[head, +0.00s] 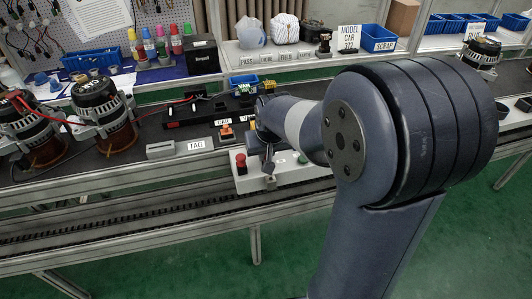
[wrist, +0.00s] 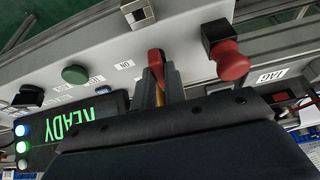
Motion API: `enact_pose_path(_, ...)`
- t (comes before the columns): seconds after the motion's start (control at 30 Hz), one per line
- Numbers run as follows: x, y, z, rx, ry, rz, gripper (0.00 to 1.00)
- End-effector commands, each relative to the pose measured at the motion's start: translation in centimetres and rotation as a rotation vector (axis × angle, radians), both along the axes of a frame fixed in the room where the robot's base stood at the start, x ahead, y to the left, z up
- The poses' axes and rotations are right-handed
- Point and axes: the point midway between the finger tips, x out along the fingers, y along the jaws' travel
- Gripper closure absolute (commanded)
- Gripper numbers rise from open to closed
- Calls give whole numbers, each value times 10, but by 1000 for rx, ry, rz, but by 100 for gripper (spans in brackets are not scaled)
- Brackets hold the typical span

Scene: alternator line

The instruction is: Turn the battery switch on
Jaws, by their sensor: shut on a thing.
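The battery switch shows in the wrist view as a red lever (wrist: 155,60) on a pale grey control box (wrist: 190,38). An "ON" label (wrist: 124,65) sits to the left of the lever. My gripper (wrist: 160,82) is shut on the red lever, one finger on each side. In the head view my gripper (head: 268,160) is over the control box (head: 310,172), and my arm hides the lever.
A red mushroom button (wrist: 229,60) stands close right of my gripper in the wrist view, and a green button (wrist: 75,74) to the left. A display reads "READY" (wrist: 75,120). Alternators (head: 103,112) stand on the bench at left. A "TAG" holder (head: 160,150) lies near the box.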

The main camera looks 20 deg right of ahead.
Motion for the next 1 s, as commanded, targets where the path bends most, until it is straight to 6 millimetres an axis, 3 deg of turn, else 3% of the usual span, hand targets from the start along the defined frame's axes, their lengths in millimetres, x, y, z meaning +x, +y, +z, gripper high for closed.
enact_pose_path(0.27, 0, 2, 0, -1, -1, -140, 100)
enact_pose_path(1.0, 3, 5, -1, -1, -2, -820, 100)
